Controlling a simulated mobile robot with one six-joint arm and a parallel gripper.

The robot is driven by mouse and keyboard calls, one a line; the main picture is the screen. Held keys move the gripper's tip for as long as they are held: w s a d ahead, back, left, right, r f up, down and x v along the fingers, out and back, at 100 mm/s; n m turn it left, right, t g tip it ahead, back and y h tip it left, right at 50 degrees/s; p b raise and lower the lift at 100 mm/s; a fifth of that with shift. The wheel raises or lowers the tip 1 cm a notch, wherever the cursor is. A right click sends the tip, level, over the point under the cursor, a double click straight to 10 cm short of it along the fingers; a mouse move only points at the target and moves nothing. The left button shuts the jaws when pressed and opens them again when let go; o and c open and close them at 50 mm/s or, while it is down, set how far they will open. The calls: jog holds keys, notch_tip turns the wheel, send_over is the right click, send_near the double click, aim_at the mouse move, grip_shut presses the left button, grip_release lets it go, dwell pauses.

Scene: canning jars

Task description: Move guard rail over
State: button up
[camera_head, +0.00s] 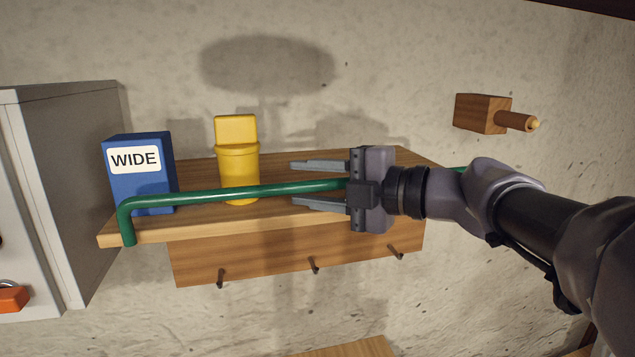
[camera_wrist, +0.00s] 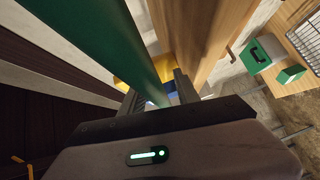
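The guard rail is a green bar (camera_head: 240,194) bent down at its left end, running along the front of a wooden shelf (camera_head: 195,232). My gripper (camera_head: 305,184) is in front of the shelf's right part, its two fingers spread apart and pointing left. In the head view the rail passes between the finger lines and behind the gripper body; whether it touches them I cannot tell. In the wrist view the rail (camera_wrist: 98,45) crosses large and close at upper left, beside the fingers (camera_wrist: 163,92). The rail's right end is mostly hidden by my arm.
A blue box marked WIDE (camera_head: 140,180) and a yellow container (camera_head: 238,165) stand on the shelf behind the rail. Hooks (camera_head: 314,265) hang below. A grey cabinet (camera_head: 75,180) is at left. A wooden block with a peg (camera_head: 483,114) sticks out of the wall at right.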

jog(key=p+v, duration=0.1)
jog(key=v, duration=1.6)
jog(key=shift+d, duration=0.25)
